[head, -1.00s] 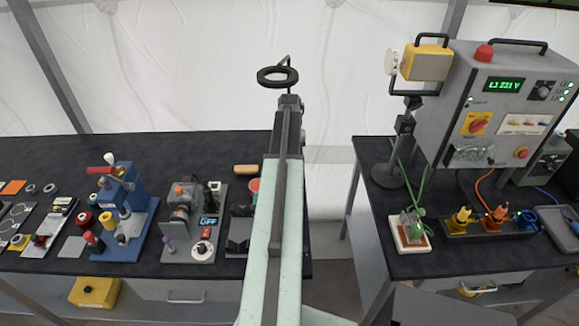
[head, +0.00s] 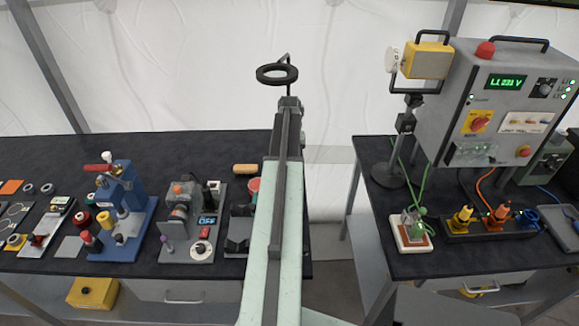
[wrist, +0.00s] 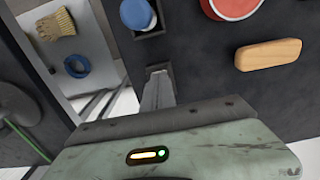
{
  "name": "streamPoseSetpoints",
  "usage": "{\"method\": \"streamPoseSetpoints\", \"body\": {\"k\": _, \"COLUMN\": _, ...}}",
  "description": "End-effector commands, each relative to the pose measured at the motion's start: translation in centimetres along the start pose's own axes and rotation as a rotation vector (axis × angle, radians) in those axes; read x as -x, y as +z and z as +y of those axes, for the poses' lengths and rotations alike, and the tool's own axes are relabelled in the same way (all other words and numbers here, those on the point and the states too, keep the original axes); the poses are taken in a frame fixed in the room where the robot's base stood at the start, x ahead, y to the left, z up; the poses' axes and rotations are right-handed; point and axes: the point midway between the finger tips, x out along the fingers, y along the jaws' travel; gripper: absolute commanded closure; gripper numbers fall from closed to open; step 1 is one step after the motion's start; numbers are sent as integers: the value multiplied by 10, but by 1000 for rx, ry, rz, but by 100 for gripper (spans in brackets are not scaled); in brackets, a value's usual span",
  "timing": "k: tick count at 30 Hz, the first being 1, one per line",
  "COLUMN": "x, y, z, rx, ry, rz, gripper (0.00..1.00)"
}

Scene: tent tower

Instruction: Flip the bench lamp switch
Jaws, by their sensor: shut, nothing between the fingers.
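The yellow bench lamp (head: 426,61) stands at the left of the right bench, on a dark stand with a round base (head: 389,176). A green cable runs between the switch and the lamp stand. I cannot tell the handle's position. My gripper (wrist: 157,75) is shut and empty in the wrist view, over the edge of the left bench and apart from the switch. The switch is not in the wrist view.
A grey power box (head: 496,105) stands behind the switch, and a row of coloured plugs (head: 487,221) lies right of it. The left bench holds a blue press (head: 122,225), a wooden handle (wrist: 268,54) and a red bowl (wrist: 232,5). A gap separates the benches.

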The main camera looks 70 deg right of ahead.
Motion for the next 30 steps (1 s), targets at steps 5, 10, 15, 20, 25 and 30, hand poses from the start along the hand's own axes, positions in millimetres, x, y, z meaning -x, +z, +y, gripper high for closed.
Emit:
{"method": "streamPoseSetpoints", "body": {"k": 5, "x": -2, "y": 0, "z": 0, "rx": 0, "ry": 0, "rz": 1, "gripper": 100}}
{"method": "streamPoseSetpoints", "body": {"k": 10, "x": 8, "y": 0, "z": 0, "rx": 0, "ry": 0, "rz": 1, "gripper": 100}}
{"method": "streamPoseSetpoints", "body": {"k": 15, "x": 25, "y": 0, "z": 0, "rx": 1, "ry": 0, "rz": 1, "gripper": 100}}
{"method": "streamPoseSetpoints", "body": {"k": 20, "x": 40, "y": 0, "z": 0, "rx": 1, "ry": 0, "rz": 0, "gripper": 100}}
{"method": "streamPoseSetpoints", "body": {"k": 25, "x": 55, "y": 0, "z": 0, "rx": 1, "ry": 0, "rz": 0, "gripper": 100}}
{"method": "streamPoseSetpoints", "body": {"k": 30, "x": 70, "y": 0, "z": -1, "rx": 1, "ry": 0, "rz": 0, "gripper": 100}}
